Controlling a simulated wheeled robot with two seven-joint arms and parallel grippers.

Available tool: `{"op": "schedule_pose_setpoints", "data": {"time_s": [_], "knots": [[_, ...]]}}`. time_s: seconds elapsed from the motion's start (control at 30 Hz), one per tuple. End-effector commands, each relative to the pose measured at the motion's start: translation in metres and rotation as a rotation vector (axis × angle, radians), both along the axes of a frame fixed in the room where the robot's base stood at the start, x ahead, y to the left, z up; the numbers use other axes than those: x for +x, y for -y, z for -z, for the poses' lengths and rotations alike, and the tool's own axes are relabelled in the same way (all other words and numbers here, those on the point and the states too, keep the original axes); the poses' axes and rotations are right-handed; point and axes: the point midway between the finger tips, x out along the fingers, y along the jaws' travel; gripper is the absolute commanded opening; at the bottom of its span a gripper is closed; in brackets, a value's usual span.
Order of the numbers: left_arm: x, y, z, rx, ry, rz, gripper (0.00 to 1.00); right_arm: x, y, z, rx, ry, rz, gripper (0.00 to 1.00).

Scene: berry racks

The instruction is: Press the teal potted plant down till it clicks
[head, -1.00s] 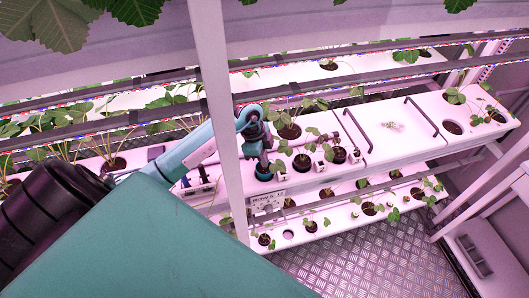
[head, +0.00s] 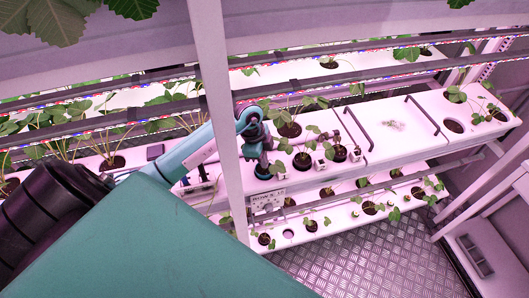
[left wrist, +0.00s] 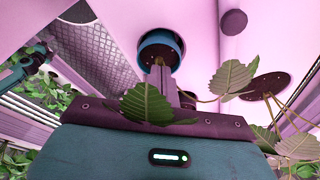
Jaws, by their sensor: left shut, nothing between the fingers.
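The teal potted plant (head: 264,173) sits in the white rack top, just right of the pale post in the head view. In the left wrist view its teal rim (left wrist: 146,36) shows around a dark middle. My left gripper (head: 266,160) is shut and empty, pointing down at the teal pot. In the left wrist view my shut fingers (left wrist: 160,68) reach to the pot's edge. I cannot tell whether they touch it, or how deep the pot sits. A green leaf (left wrist: 148,103) covers part of the gripper. My right gripper is not in view.
Dark pots with plants stand close by to the right (head: 302,162) and behind (head: 289,130). Small white cubes (head: 279,166) stand near them. A pale upright post (head: 222,120) crosses in front of my left arm.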

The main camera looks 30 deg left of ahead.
Motion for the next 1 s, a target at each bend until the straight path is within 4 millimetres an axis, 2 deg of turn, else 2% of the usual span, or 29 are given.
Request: {"op": "schedule_pose_setpoints", "data": {"time_s": [0.27,0.5,1.0], "knots": [[0.000,0.000,-0.005,0.000,0.001,0.000,0.00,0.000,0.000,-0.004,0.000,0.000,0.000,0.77],[0.000,0.000,-0.025,0.000,0.001,0.000,0.00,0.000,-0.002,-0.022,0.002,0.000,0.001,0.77],[0.000,0.000,-0.059,0.001,0.002,0.000,0.00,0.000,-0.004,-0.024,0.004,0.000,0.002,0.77]]}}
